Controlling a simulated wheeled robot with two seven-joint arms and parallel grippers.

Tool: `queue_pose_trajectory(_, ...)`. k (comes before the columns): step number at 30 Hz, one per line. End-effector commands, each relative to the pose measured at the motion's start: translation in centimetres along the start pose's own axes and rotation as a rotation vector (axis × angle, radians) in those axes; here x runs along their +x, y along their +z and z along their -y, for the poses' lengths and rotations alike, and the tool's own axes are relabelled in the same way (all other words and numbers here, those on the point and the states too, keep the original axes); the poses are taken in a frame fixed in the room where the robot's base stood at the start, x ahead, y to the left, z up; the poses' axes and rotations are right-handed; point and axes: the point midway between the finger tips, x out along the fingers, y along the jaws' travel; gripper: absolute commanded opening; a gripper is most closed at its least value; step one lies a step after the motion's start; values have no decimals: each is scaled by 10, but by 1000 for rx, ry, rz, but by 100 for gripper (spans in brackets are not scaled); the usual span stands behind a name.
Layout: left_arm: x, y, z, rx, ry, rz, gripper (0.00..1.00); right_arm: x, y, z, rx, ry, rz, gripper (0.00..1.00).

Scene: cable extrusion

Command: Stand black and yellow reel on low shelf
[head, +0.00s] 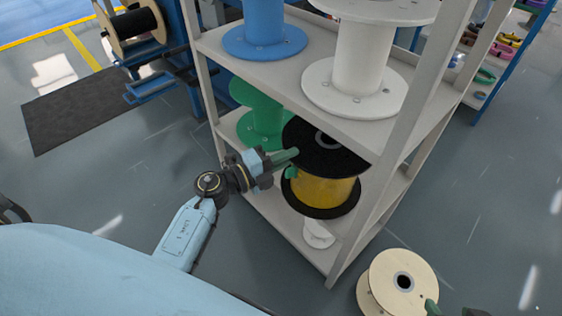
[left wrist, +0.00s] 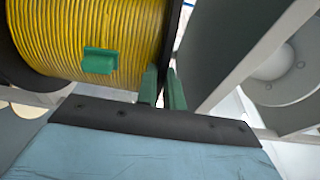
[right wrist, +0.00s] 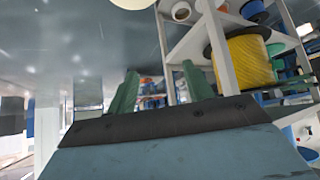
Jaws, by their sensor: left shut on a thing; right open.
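The black and yellow reel (head: 322,192) has black flanges and yellow winding. It is inside the rack at the low shelf (head: 290,228), axis roughly upright, behind the front post. I cannot tell whether its lower flange touches the shelf. My left gripper (head: 291,163) is shut on the rim of its upper flange. In the left wrist view the green fingers (left wrist: 163,90) pinch the black flange edge, beside the yellow winding (left wrist: 90,35). My right gripper (right wrist: 157,88) is open and empty. The reel also shows in the right wrist view (right wrist: 250,62), partly behind a post.
A green reel (head: 262,118) stands left of it on the low shelf, and a small white reel (head: 318,234) near the front. Blue (head: 263,25) and white (head: 362,60) reels stand on the shelf above. A pale wooden reel (head: 398,283) is by my right gripper.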

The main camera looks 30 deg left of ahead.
Motion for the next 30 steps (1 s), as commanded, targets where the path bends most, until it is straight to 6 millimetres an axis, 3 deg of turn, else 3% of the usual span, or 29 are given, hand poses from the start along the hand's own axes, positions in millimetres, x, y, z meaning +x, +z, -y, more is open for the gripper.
queue_pose_trajectory(30,52,12,2,0,-7,1,0,-7,-83,17,-7,-41,-480,52)
